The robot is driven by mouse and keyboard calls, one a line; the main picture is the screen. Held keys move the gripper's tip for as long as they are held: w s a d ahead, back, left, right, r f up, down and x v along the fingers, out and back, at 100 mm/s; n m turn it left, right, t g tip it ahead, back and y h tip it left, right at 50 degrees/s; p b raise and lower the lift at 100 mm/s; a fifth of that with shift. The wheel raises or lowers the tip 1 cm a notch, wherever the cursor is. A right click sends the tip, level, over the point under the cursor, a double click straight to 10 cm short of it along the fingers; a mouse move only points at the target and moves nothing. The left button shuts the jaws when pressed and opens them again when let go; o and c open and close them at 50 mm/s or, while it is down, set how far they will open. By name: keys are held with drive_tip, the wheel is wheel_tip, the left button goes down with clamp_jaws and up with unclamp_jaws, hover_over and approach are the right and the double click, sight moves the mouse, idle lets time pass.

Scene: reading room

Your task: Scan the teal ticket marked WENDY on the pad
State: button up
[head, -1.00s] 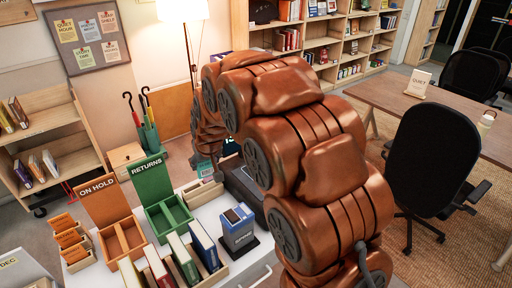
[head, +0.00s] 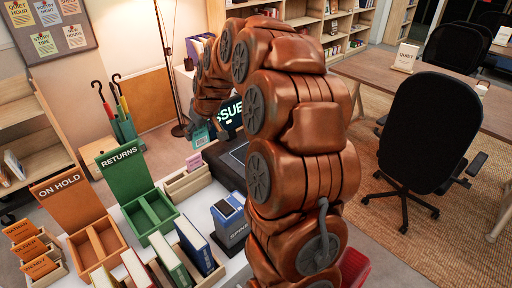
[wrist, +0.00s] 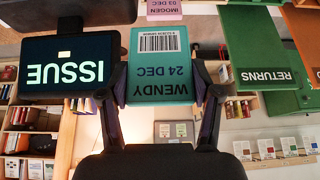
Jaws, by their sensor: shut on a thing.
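The teal ticket marked WENDY, 24 DEC (wrist: 160,62), with a barcode on a white label, is upside down in the wrist view. My gripper (wrist: 163,84) is shut on it, with one finger at each side edge. In the head view the ticket (head: 200,138) shows small at the end of my arm, above the desk. The dark flat unit (head: 223,166) with an outlined square, which looks like the pad, lies below and to the right of the ticket. My arm partly hides it. The screen reading ISSUE (head: 228,114) stands behind it and also shows in the wrist view (wrist: 65,72).
A pink IMOGEN ticket (wrist: 165,8) is at the wrist view's top edge. A wooden box (head: 188,183) stands left of the pad. The green RETURNS tray (head: 153,217), orange ON HOLD tray (head: 97,244), upright books (head: 195,245) and a blue holder (head: 230,226) crowd the desk front.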

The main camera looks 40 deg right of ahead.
drive_tip(key=s+d+f+b, duration=0.3)
drive_tip(key=s+d, duration=0.2)
drive_tip(key=d, duration=0.3)
drive_tip(key=s+d+f+b, duration=0.2)
drive_tip(key=s+d+b, duration=0.25)
drive_tip(key=d, duration=0.35)
drive_tip(key=shift+f+p, duration=0.35)
drive_tip(key=shift+f, duration=2.6)
wheel_tip(320, 180, up, 7)
